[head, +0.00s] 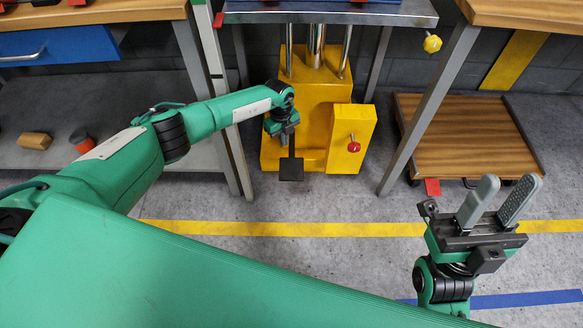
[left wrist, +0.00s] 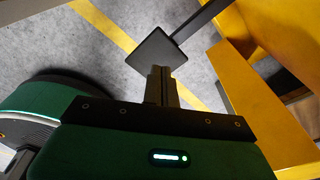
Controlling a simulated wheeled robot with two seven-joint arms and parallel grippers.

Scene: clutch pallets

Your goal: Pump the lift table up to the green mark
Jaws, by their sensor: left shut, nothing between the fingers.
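The lift table has a yellow base (head: 325,100), shiny metal columns and a grey metal top (head: 330,14) at the upper edge of the head view. A black foot pedal (head: 291,169) on a dark lever sticks out at the front of the base. The pedal pad also shows in the left wrist view (left wrist: 152,47). My left gripper (head: 284,130) is shut and empty, above the pedal. In the left wrist view its fingertips (left wrist: 161,72) overlap the pad's near edge; I cannot tell whether they touch. My right gripper (head: 508,190) is open and empty.
A white upright strip (head: 213,55) with a red pointer (head: 218,20) stands left of the lift table. A yellow box with a red knob (head: 353,146) is right of the pedal. Benches flank the lift table. A wooden dolly (head: 465,135) stands at the right.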

